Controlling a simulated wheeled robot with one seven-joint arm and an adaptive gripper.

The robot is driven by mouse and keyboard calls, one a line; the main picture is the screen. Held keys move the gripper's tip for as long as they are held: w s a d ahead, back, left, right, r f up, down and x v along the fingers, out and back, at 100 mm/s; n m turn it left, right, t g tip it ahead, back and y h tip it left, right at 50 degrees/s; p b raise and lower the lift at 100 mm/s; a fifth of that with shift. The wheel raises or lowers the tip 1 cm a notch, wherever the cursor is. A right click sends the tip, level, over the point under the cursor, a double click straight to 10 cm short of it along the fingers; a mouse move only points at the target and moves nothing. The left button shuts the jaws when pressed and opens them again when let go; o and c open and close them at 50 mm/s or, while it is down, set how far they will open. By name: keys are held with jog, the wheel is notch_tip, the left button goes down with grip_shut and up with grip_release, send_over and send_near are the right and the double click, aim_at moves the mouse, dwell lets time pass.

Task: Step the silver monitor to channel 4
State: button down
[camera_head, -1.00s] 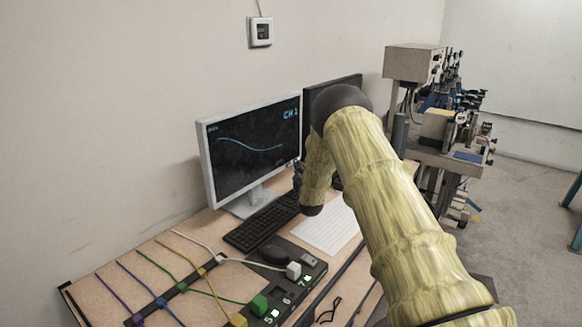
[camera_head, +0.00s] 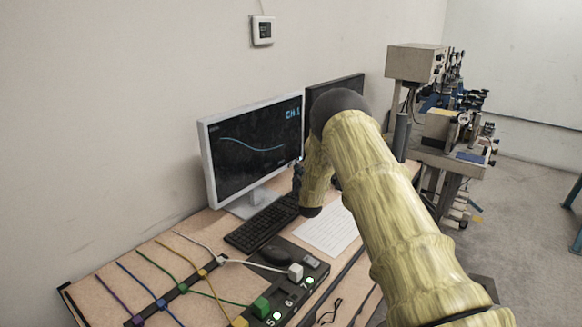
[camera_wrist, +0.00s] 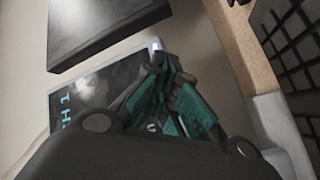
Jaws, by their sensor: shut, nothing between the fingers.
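The silver monitor (camera_head: 207,170) stands on the desk against the wall. Its screen (camera_head: 250,145) reads "CH 1" at the top right, with a blue curve below. My gripper (camera_head: 298,172) is at the monitor's lower right edge, partly hidden behind my own arm. In the wrist view my gripper (camera_wrist: 158,60) is shut and empty, its tips close to the monitor's border. The screen (camera_wrist: 72,100) also shows there, turned on its side. A small bright spot (camera_wrist: 156,45) lies right at the fingertips. I cannot tell whether they touch it.
A dark second monitor (camera_head: 350,85) stands behind my arm. A black keyboard (camera_head: 262,221), mouse (camera_head: 276,256) and white sheet (camera_head: 328,230) lie on the desk. Coloured cables run to a dark socket strip (camera_head: 290,301) in front. A thermostat (camera_head: 262,30) hangs on the wall.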

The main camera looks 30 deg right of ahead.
jog(key=shift+w+f, duration=0.1)
jog(key=shift+f, duration=0.05)
jog(key=shift+w+a, duration=0.1)
jog(key=shift+w+a+b, duration=0.1)
jog(key=shift+w+b, duration=0.15)
jog(key=shift+b, duration=0.1)
jog(key=shift+w+a+b, duration=0.15)
jog(key=shift+w+b, duration=0.2)
jog(key=shift+b, duration=0.05)
dwell(1.0)
jog(key=shift+s, duration=0.2)
jog(key=shift+s+d, duration=0.3)
jog(key=shift+s, duration=0.25)
jog(key=shift+s+d, duration=0.3)
jog(key=shift+s, duration=0.45)
jog(key=shift+s+d, duration=0.35)
jog(key=shift+s, duration=0.45)
jog(key=shift+s+d, duration=0.3)
jog(key=shift+s, duration=0.45)
